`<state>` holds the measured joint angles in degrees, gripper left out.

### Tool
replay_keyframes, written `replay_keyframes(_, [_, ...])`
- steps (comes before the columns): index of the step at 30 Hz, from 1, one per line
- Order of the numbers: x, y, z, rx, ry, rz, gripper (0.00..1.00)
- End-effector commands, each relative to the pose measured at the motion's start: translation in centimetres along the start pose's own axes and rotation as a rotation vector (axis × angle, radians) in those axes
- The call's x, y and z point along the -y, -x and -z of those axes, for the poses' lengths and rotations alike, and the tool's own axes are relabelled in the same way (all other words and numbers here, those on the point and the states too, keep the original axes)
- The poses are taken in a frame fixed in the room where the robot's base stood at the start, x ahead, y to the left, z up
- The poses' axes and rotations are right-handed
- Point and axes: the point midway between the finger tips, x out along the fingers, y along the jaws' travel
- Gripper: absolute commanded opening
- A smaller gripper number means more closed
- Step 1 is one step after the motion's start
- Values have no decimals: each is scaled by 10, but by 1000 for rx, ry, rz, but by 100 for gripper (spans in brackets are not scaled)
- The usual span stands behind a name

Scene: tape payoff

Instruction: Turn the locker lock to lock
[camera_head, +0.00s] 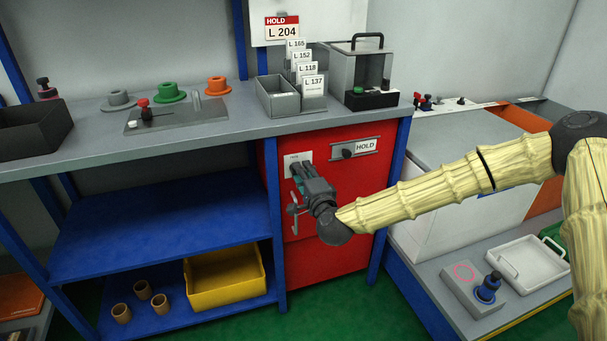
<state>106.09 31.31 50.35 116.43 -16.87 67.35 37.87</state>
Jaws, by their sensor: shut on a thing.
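The red locker (345,219) stands under the right part of the grey bench. A pale lock plate (299,158) sits at the upper left of its front. My gripper (299,171) is at the lower part of this plate and is shut on the lock. The gripper hides most of the lock, so its turned position cannot be told. A silver handle (294,222) shows just left of and below the gripper.
The bench top (225,137) overhangs the locker. A blue upright (274,220) borders its left side. Blue shelves (165,225) with a yellow bin (225,295) lie left. A grey block with a blue knob (488,288) stands low at right.

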Motion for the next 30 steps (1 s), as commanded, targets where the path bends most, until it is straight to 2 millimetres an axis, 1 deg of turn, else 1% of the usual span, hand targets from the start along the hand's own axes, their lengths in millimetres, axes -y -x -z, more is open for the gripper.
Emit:
replay_keyframes(1, [6,-3,2,-5,0,9,0])
replay_keyframes(5, [6,-3,2,-5,0,10,0])
replay_keyframes(6, [6,-3,2,-5,0,10,29])
replay_keyframes(7, [6,-3,2,-5,0,10,33])
replay_keyframes(23, [2,2,1,-1,1,3,33])
replay_keyframes(26, [2,10,1,-1,1,2,33])
replay_keyframes(30, [1,32,1,0,1,1,33])
